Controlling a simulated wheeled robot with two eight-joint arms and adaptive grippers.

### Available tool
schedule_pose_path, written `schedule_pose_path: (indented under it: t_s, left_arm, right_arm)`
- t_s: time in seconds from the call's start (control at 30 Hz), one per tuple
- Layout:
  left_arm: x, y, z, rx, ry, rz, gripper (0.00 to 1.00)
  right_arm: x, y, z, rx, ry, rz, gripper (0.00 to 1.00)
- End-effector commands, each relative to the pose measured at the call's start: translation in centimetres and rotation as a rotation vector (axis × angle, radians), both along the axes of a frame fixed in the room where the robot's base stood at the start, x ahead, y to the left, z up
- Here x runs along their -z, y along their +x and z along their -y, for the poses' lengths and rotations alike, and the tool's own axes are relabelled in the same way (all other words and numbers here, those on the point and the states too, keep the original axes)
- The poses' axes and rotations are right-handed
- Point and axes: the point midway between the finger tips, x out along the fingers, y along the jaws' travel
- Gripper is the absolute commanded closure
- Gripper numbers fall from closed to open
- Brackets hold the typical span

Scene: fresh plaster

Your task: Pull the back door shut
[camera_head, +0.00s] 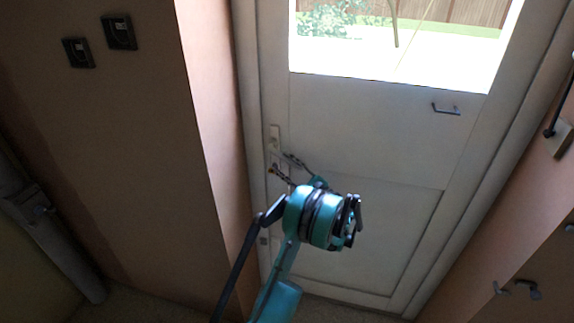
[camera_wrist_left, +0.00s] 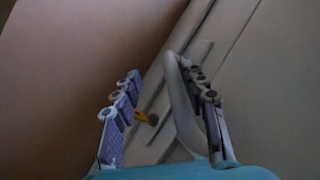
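The back door (camera_head: 365,130) is pale, with a window in its upper part and a small bar handle (camera_head: 446,109) at the upper right. I cannot tell whether it is fully shut or slightly ajar. A lock plate (camera_head: 274,134) sits on its left side. My left gripper (camera_head: 278,163) is by this plate with its fingers apart. In the left wrist view, the open left gripper (camera_wrist_left: 163,72) has a curved grey lever handle (camera_wrist_left: 178,95) between its fingers, close to the right finger; contact is unclear. My right gripper is out of view.
A brownish wall (camera_head: 130,150) with two dark switches (camera_head: 119,32) stands at the left. A pipe (camera_head: 60,245) runs along the lower left. The right wall (camera_head: 510,240) carries hooks (camera_head: 527,289) and a dark rod-like fitting (camera_head: 558,125).

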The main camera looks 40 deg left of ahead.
Motion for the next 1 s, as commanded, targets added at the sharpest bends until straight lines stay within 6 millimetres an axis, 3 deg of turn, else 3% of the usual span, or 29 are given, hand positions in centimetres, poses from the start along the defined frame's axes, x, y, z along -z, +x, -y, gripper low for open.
schedule_pose_path:
  t_s: [0.47, 1.0]
  left_arm:
    - [0.2, 0.1, 0.4, 0.0, 0.0, 0.0, 0.62]
    - [3.9, 1.7, 9.8, 0.002, 0.001, -0.001, 0.62]
  right_arm:
    - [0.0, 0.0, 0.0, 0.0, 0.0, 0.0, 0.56]
    - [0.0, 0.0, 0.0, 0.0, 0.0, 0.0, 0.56]
